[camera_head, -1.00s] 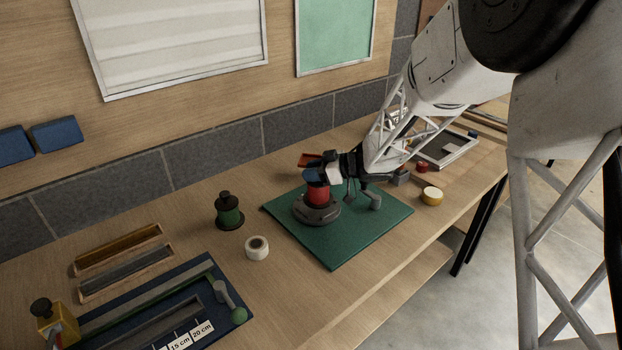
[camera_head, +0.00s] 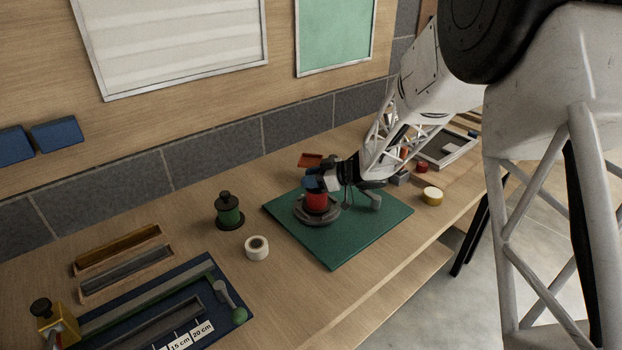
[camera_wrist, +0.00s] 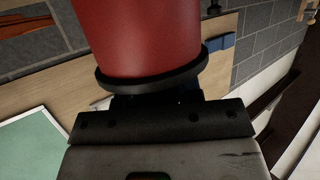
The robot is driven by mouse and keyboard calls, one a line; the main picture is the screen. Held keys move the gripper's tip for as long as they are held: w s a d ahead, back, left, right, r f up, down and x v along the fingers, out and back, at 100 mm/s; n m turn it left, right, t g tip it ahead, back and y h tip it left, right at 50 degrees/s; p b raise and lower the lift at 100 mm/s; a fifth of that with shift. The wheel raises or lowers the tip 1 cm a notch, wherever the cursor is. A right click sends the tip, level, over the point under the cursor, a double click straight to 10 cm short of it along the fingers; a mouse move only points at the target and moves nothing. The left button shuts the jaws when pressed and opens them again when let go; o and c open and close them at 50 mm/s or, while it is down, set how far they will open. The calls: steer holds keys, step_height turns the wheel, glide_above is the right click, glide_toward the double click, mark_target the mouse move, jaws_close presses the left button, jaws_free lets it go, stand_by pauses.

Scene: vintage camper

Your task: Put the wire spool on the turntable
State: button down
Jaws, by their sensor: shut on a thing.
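The wire spool (camera_head: 317,202) is red with a black flange. It stands upright over the grey round turntable (camera_head: 333,217), which sits on the green mat. My gripper (camera_head: 315,184) is shut on the upper part of the spool. The spool's lower end is at the turntable's top; I cannot tell whether it touches. In the wrist view the spool (camera_wrist: 140,38) fills the upper middle, with its black flange showing. The turntable is not visible there.
A green spool-like item (camera_head: 229,212) and a white tape roll (camera_head: 257,247) stand left of the green mat (camera_head: 345,245). Trays (camera_head: 120,265) and a blue measuring board (camera_head: 150,320) lie at front left.

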steer(key=shift+f, duration=0.15)
steer(key=c, duration=0.8)
jaws_free()
steer(key=shift+v, duration=6.05)
